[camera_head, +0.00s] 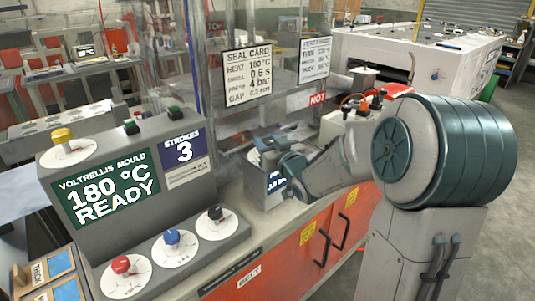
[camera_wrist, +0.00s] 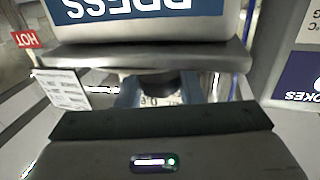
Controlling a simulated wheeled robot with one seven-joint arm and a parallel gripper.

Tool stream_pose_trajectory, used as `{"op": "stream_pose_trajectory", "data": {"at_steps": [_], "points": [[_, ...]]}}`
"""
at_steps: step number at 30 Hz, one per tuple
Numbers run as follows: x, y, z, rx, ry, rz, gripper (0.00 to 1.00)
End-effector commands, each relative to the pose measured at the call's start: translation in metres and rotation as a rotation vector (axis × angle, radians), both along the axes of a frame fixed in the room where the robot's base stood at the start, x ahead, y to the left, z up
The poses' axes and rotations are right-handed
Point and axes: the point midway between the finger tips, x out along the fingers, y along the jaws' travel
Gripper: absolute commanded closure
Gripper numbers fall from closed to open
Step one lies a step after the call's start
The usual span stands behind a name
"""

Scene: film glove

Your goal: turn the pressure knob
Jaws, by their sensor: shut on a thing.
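A grey box (camera_head: 262,192) with a blue label stands on the machine's bench in the head view. In the wrist view its upside-down label (camera_wrist: 135,8) reads PRESS. My gripper (camera_head: 268,150) is at the top of this box, and part of a white dial shows beside it. In the wrist view my gripper (camera_wrist: 160,92) is shut on a dark knob (camera_wrist: 160,84), which I take for the pressure knob. White dial marks show below the knob between the fingers. The knob is hidden in the head view, and its setting cannot be read.
A sloped console (camera_head: 130,185) at left carries red, blue and black knobs and a green screen reading 180 °C READY. A clear guard with a SEAL CARD (camera_head: 248,75) stands behind the box. A red HOT sign (camera_head: 317,99) is close to my arm.

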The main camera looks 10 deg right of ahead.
Motion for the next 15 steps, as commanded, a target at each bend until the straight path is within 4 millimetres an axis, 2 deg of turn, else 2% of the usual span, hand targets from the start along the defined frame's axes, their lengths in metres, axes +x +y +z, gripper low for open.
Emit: {"op": "stream_pose_trajectory", "data": {"at_steps": [1,15], "points": [[-0.0005,0.0017,-0.0066,-0.003,-0.005,-0.027,0.89],[-0.0004,0.0015,-0.005,0.001,-0.004,-0.255,0.89]]}}
